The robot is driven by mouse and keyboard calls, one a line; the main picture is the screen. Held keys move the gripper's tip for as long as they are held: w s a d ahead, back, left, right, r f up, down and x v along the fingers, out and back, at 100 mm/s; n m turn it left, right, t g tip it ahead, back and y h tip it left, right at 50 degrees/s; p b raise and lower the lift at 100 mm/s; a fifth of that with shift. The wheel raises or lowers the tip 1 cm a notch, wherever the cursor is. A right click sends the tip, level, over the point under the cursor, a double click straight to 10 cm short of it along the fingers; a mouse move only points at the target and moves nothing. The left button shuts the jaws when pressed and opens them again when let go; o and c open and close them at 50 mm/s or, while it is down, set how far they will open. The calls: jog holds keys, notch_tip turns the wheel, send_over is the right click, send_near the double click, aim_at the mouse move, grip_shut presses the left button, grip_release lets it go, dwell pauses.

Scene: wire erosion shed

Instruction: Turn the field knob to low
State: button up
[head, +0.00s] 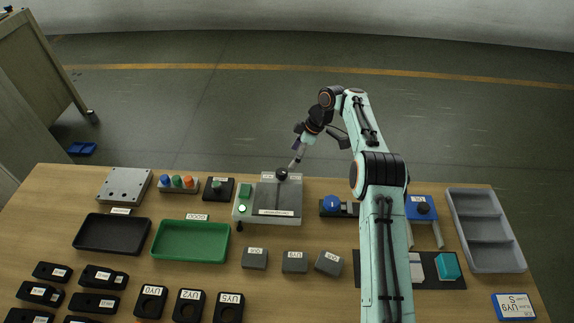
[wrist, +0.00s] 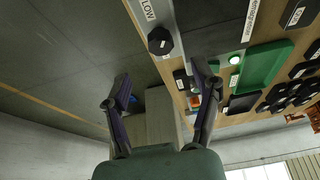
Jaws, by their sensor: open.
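The field knob (head: 281,173) is a dark, many-sided knob at the far edge of the grey demagnetiser (head: 265,217). In the wrist view the knob (wrist: 160,41) shows a small pale mark, and a white label reading LOW (wrist: 147,10) lies beside it. I cannot tell clearly where the knob points. My gripper (head: 297,163) is just above and slightly right of the knob in the head view. In the wrist view its two fingers (wrist: 161,88) are spread wide with nothing between them, and the knob lies beyond the tips, apart from them.
A blue knob (head: 331,203) stands close on the right. Black (head: 112,246) and green (head: 190,256) trays and several small blocks lie nearer. Open floor lies beyond the table.

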jog(key=v, duration=0.5)
jog(key=shift+a, duration=0.1)
jog(key=s+r+t+h, duration=0.1)
jog(key=s+r+t, duration=0.15)
jog(key=r, duration=0.75)
jog(key=s+r+t, duration=0.1)
jog(key=s+r, duration=0.2)
jog(key=r, duration=0.8)
jog(key=s+d+r+m+h, duration=0.15)
jog(key=s+r+m, duration=0.25)
jog(key=s, duration=1)
jog(key=s+d+f+m+g, duration=0.2)
jog(key=s+d+f+m, duration=0.1)
jog(key=s+f+m, duration=0.3)
jog(key=s+d+f+m+g+h, duration=0.1)
jog(key=s+d+f+m+g, duration=0.1)
jog(key=s+f+m, duration=0.4)
jog(key=s+d+f, duration=0.1)
jog(key=s+f, duration=0.3)
jog(key=s, duration=0.5)
jog(key=shift+d, duration=0.3)
